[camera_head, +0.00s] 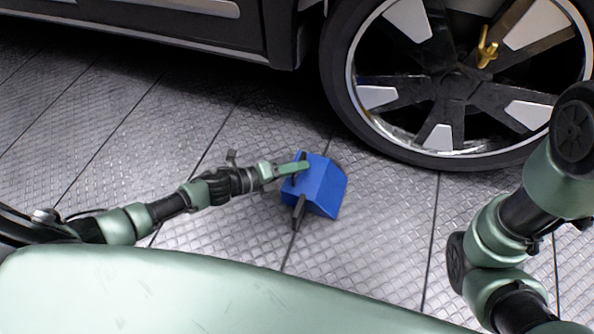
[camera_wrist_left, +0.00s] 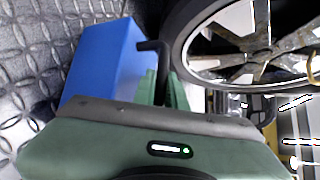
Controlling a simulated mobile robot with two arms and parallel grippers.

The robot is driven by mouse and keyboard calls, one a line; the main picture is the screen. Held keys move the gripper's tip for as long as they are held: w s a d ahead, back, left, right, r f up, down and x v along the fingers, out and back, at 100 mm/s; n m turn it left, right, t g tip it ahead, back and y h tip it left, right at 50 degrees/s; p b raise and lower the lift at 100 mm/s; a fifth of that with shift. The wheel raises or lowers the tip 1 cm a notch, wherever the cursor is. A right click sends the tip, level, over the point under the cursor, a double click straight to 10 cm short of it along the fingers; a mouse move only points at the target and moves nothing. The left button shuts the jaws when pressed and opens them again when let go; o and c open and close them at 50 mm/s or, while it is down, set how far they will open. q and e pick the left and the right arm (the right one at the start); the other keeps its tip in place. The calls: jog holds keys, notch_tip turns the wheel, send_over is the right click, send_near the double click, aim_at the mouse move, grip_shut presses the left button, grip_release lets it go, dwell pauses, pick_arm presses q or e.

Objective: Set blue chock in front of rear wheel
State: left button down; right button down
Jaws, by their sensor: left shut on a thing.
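The blue chock (camera_head: 325,188) is in the middle of the head view, a little left of and nearer than the rear wheel (camera_head: 455,85). My left gripper (camera_head: 298,180) is shut on the chock, with its fingers at the chock's left side and top. In the left wrist view the chock (camera_wrist_left: 105,60) lies along the gripper's fingers (camera_wrist_left: 165,85), and the wheel (camera_wrist_left: 250,45) shows at the upper right. A gap of floor shows between chock and tyre; I cannot tell whether the chock touches the floor. My right arm shows at the right, but its gripper is out of view.
The dark car body (camera_head: 170,30) runs along the top, left of the wheel. The floor (camera_head: 130,130) is grey patterned metal plate with dark seams, clear left of the chock and between chock and tyre. A gold-coloured part (camera_head: 486,48) sits at the wheel.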

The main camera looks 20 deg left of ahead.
pick_arm(q)
jog(key=shift+w+r, duration=0.1)
jog(key=c, duration=1.5)
grip_release()
jog(key=shift+f, duration=0.2)
jog(key=shift+o, duration=0.2)
jog(key=shift+r, duration=0.15)
